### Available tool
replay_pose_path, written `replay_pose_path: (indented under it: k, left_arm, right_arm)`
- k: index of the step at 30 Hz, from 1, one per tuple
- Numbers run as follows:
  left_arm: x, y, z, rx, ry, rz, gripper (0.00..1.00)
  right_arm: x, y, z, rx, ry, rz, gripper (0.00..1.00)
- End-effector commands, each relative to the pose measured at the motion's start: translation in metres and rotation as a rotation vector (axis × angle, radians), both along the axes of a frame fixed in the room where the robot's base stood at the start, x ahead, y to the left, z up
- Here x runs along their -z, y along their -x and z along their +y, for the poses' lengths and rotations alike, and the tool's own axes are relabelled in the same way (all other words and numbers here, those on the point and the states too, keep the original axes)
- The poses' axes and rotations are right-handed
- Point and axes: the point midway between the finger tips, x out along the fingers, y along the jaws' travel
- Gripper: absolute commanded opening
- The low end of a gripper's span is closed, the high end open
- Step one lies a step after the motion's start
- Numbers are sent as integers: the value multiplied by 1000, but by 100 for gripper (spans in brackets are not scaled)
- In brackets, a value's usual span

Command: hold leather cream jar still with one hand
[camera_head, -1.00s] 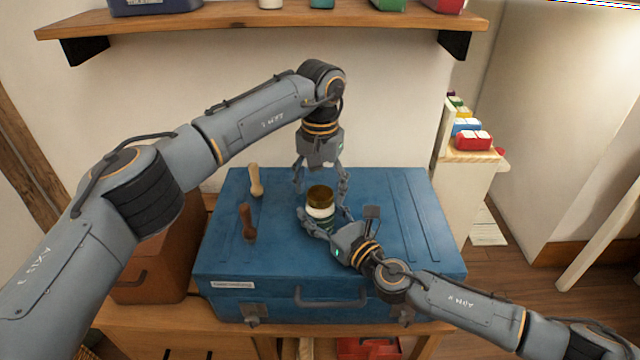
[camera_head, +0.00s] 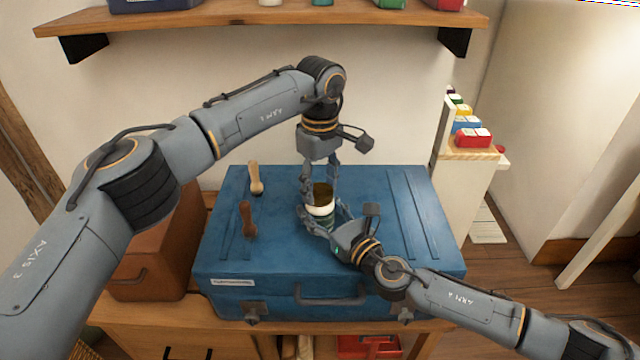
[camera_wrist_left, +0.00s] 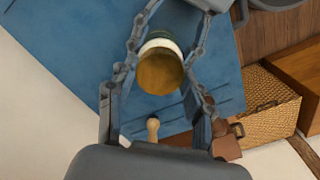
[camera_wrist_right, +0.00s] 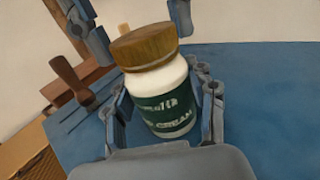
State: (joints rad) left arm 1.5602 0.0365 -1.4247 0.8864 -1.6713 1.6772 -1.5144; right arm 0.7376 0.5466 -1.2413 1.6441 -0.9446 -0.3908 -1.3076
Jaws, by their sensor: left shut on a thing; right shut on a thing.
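The leather cream jar (camera_head: 321,209) stands upright on the blue case (camera_head: 395,245). It has a white body, a dark green label and a brown lid (camera_wrist_right: 145,45). My right gripper (camera_head: 325,222) is shut on the jar's body, with one finger on each side, low down; the right wrist view shows the label between its fingers. My left gripper (camera_head: 320,188) comes from above, shut on the lid with its fingers on opposite sides. In the left wrist view the lid (camera_wrist_left: 160,72) lies between these fingers.
Two wooden-handled tools, one pale (camera_head: 256,178) and one dark brown (camera_head: 248,220), stand on the case left of the jar. A brown box (camera_head: 155,265) sits left of the case. A shelf (camera_head: 260,22) runs above. The case's right side is clear.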

Motion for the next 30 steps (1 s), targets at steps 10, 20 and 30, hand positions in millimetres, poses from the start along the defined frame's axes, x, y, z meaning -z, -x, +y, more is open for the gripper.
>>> replay_pose_path:
  k: [10, 20, 30]
  left_arm:
    - [0, 0, 0, -726, -1, -1, 13]
    - [-1, 0, 0, -1420, -2, -2, 13]
    - [-1, 0, -1, -2137, -2, 0, 13]
  right_arm:
    - [0, 0, 0, 1, -1, 1, 0]
    - [0, 0, 0, 1, -1, 1, 0]
    - [0, 0, 0, 1, -1, 1, 0]
